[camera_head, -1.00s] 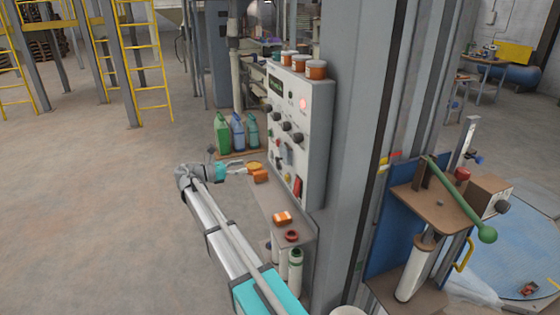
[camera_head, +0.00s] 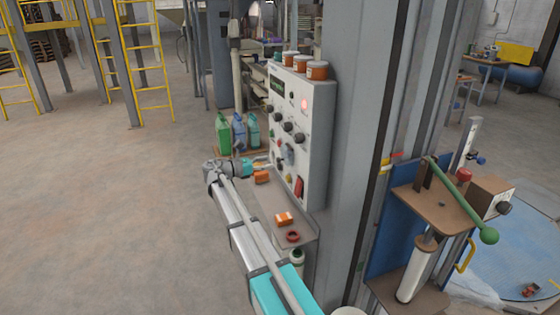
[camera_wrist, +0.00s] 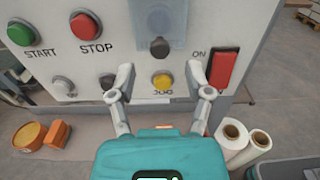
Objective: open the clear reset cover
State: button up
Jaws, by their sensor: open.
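The clear reset cover (camera_wrist: 160,22) is a greyish see-through flap on the panel's front, at the top middle of the wrist view. It appears closed, with a dark round knob or tab (camera_wrist: 159,47) at its lower part. In the head view the cover (camera_head: 288,153) is a small grey patch low on the panel. My gripper (camera_wrist: 160,82) is open and empty, its fingers pointing at the panel below the cover. The fingertips lie either side of the yellow JOG button (camera_wrist: 162,80) in the picture. Contact cannot be told. In the head view, my gripper (camera_head: 268,164) is beside the panel.
A green START button (camera_wrist: 20,33), a red STOP button (camera_wrist: 85,25) and a red rocker switch (camera_wrist: 223,68) flank the cover. The shelf (camera_head: 268,207) below holds orange items (camera_head: 284,218). Jars (camera_head: 317,70) stand on top of the panel.

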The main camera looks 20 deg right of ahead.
aim_at(278, 160)
jog(key=shift+d, duration=2.4)
grip_shut()
